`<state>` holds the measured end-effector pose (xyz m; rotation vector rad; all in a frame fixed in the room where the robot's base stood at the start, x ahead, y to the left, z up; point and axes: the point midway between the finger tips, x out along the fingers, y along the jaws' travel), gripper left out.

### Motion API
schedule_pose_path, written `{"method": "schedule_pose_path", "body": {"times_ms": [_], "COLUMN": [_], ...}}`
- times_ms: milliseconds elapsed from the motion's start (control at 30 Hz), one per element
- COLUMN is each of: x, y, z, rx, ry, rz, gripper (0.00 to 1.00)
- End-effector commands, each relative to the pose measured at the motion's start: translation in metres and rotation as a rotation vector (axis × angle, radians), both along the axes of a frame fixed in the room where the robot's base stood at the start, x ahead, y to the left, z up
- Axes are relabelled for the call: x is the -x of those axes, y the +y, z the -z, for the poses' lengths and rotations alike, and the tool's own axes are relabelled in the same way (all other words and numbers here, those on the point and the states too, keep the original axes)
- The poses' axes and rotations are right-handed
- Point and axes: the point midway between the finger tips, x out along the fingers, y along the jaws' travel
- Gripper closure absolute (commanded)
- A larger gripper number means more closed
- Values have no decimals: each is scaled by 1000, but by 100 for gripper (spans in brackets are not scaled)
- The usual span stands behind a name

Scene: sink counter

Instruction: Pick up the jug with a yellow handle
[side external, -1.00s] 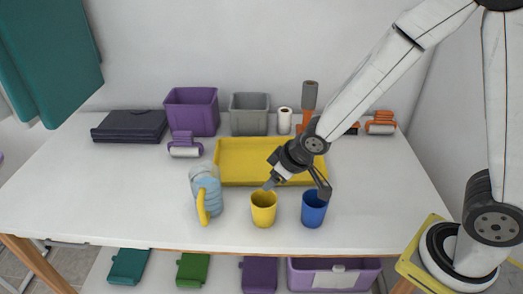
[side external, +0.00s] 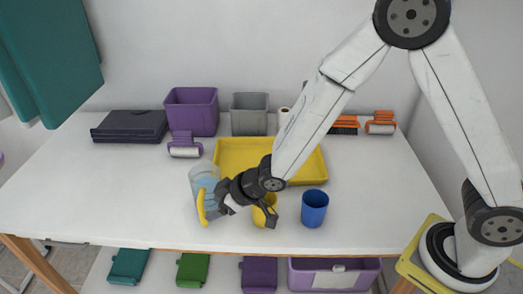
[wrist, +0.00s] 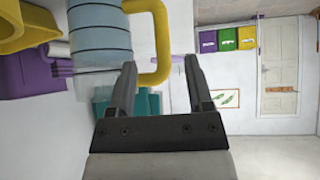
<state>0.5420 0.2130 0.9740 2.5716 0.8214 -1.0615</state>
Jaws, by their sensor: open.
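My gripper (side external: 243,209) is open and close to the jug's right side, partly covering the jug and the yellow cup. In the wrist view the jug (wrist: 100,38) is just ahead of my open fingers (wrist: 158,80). Its yellow handle (wrist: 160,45) lies in line with the gap between the fingertips. I cannot tell whether the handle is between them.
A yellow cup (side external: 259,216) is behind my gripper, and a blue cup (side external: 314,208) stands to its right. A yellow tray (side external: 232,157) lies behind. Purple and grey bins (side external: 191,112) stand at the back.

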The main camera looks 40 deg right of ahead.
Motion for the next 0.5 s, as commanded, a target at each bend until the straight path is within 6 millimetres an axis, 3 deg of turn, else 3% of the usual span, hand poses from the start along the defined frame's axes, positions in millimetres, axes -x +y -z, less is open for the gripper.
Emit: {"method": "schedule_pose_path", "body": {"times_ms": [500], "x": [-7], "y": [6], "z": [10], "rx": [0], "ry": [0], "rz": [0], "gripper": [35]}}
